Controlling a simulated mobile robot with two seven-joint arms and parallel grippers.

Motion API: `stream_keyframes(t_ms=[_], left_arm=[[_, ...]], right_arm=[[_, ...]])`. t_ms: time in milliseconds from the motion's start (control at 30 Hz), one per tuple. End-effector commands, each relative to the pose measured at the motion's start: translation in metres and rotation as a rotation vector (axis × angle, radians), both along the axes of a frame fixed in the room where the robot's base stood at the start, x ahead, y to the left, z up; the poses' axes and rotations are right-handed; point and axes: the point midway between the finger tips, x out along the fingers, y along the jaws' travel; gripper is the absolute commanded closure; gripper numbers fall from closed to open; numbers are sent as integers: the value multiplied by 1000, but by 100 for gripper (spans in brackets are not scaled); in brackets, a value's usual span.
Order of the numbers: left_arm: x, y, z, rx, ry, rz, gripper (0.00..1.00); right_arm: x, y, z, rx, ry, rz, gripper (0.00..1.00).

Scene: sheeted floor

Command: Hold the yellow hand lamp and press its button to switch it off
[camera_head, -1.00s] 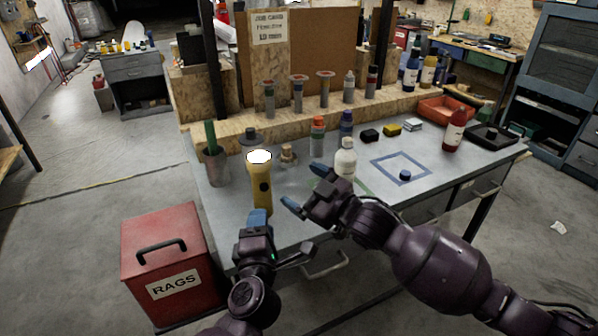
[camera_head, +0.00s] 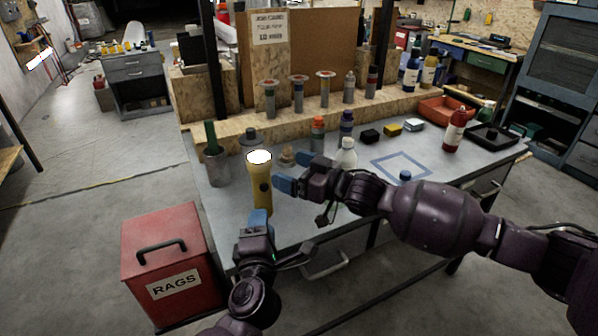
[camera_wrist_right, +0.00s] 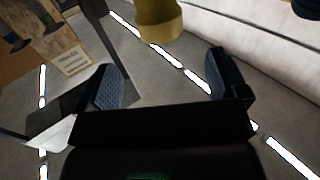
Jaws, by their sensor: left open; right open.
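The yellow hand lamp (camera_head: 261,190) is upright near the front left of the bench, its top glowing white. A dark button (camera_head: 265,187) shows on its side. My left gripper (camera_head: 280,236) is open just below the lamp in the head view; its blue fingertip overlaps the lamp's lower end, and contact cannot be told. My right gripper (camera_head: 291,173) is open, right of the lamp, with its fingertips pointing towards it and a small gap between. In the right wrist view, part of the yellow lamp (camera_wrist_right: 158,22) shows at the top, beyond the open, empty fingers (camera_wrist_right: 164,82).
A white bottle (camera_head: 346,153) stands behind my right gripper, and several bottles and tubes are behind. A blue square outline (camera_head: 388,158) marks the bench at right. The red rags bin (camera_head: 175,260) is on the floor at left.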

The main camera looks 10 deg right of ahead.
Motion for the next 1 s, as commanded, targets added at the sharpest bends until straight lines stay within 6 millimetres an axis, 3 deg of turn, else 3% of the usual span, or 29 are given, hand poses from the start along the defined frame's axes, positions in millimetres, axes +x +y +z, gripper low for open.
stream_keyframes(t_ms=[500,1000], left_arm=[[0,0,0,0,0,0,57],[0,0,0,0,0,0,57]], right_arm=[[47,61,1,0,-2,2,8],[57,74,0,-2,-1,1,8]])
